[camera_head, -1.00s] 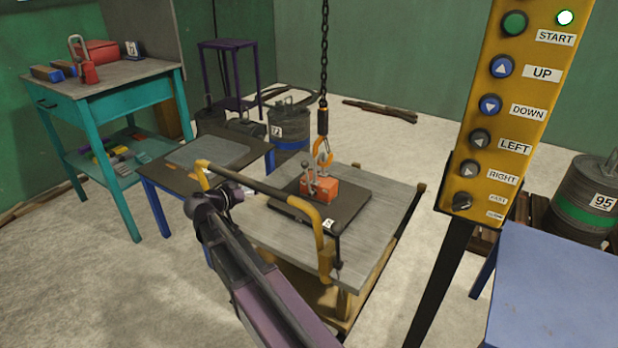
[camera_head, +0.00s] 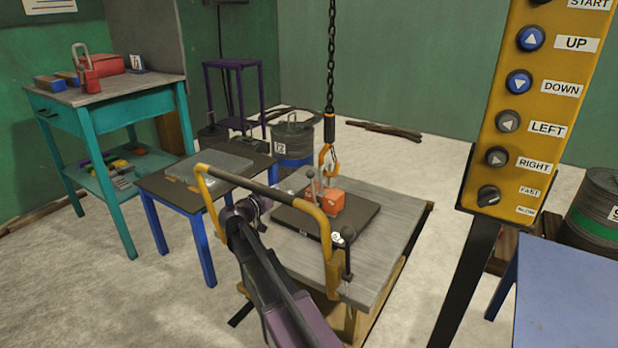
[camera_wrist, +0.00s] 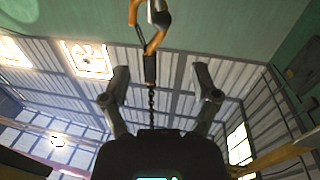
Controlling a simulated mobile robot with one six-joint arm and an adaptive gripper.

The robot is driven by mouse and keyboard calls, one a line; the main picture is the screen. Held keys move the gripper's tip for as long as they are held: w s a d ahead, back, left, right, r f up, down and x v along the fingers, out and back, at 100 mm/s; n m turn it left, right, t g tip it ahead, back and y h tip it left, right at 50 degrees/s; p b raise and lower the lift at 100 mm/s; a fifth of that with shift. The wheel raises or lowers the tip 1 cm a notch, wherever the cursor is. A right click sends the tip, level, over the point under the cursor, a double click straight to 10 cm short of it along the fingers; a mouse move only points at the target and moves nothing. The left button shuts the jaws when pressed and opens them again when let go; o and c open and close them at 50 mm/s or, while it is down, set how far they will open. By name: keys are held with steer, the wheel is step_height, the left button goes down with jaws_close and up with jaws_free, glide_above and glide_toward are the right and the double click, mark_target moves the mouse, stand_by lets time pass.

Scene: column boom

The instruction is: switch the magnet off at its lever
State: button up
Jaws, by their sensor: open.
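The magnet (camera_head: 328,203) is an orange-red block on a dark flat plate (camera_head: 350,228), which lies on the grey-topped cart (camera_head: 395,215). Its lever (camera_head: 311,185), a thin rod with a round knob, stands roughly upright at the block's left side. An orange hook (camera_head: 328,160) on a black chain (camera_head: 332,60) hangs at the magnet; whether it bears load I cannot tell. My gripper (camera_head: 262,203) is left of the magnet, behind the cart's yellow handle, apart from the lever. In the wrist view my gripper (camera_wrist: 160,85) is open and empty, with the hook (camera_wrist: 150,35) beyond it.
A dark low table (camera_head: 180,185) stands left and a teal workbench (camera_head: 110,95) farther left. A yellow button panel (camera_head: 515,120) and a blue table (camera_head: 570,280) stand right. Floor between is open.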

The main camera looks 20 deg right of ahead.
mark_target(308, 177)
steer(key=shift+w+d, duration=0.1)
steer(key=x, duration=1.3)
steer(key=shift+w+d, duration=0.1)
steer(key=shift+d, duration=0.15)
